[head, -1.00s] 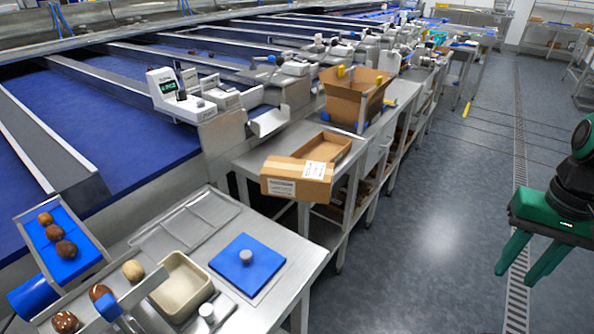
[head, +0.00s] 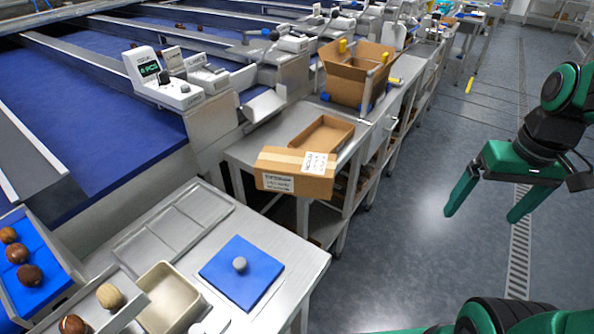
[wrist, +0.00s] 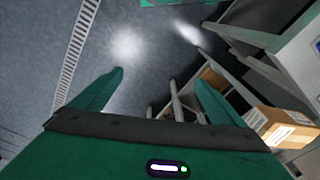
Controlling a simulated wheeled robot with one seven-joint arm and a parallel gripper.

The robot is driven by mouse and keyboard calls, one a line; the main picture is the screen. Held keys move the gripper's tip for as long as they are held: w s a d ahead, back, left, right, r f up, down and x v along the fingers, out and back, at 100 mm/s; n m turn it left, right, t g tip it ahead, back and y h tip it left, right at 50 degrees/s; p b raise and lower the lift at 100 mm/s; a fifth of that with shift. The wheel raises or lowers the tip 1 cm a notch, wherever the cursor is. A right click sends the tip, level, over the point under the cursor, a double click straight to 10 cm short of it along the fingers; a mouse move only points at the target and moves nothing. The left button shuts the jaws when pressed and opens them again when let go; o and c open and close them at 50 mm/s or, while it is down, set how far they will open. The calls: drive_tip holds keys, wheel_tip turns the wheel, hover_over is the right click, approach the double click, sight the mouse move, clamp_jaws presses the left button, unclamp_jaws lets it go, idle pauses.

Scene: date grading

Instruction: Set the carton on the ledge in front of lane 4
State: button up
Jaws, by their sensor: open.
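The carton (head: 295,173) is a closed brown cardboard box with white labels and a pale tape strip. It sits at the near end of a steel ledge (head: 240,149), in front of an open shallow cardboard tray (head: 323,136), and seems to overhang the near edge. My gripper (head: 481,216) is green, open and empty, over the aisle floor well to the right of the carton. In the wrist view the carton (wrist: 275,127) shows at the right edge, outside my open fingers (wrist: 160,85). I cannot read any lane numbers.
A tall open carton (head: 357,75) stands farther back on the ledge. A near steel table (head: 313,262) holds a blue pad (head: 243,272), a beige tray (head: 168,299) and dates. Blue belt lanes (head: 126,121) run at left. The aisle floor (head: 400,235) is clear.

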drive_tip(key=w+a+n+t+y, duration=0.1)
drive_tip(key=w+a+n, duration=0.55)
drive_tip(key=w, duration=0.35)
drive_tip(key=n+t+y, duration=0.1)
drive_tip(key=n+y, duration=0.6)
drive_tip(key=n, duration=0.3)
approach(304, 160)
drive_tip(key=w, duration=0.1)
drive_tip(key=w+a+f, duration=0.1)
drive_tip(key=w+f, duration=0.1)
drive_tip(key=shift+w+a+f, duration=0.1)
drive_tip(key=shift+a+f, duration=0.05)
drive_tip(key=shift+a, duration=0.15)
drive_tip(key=shift+s+a+f+n+g+y, duration=0.35)
drive_tip(key=shift+s+a+f, duration=0.35)
drive_tip(key=shift+f, duration=0.15)
drive_tip(key=x, duration=0.4)
drive_tip(key=shift+a+f, duration=0.2)
drive_tip(key=shift+s+a+r+x, duration=0.1)
drive_tip(key=shift+a+x, duration=0.05)
drive_tip(key=shift+x, duration=1.4)
drive_tip(key=shift+s+a+r+x, duration=0.1)
drive_tip(key=shift+x, duration=1.4)
drive_tip(key=shift+r, duration=0.1)
drive_tip(key=c, duration=1.8)
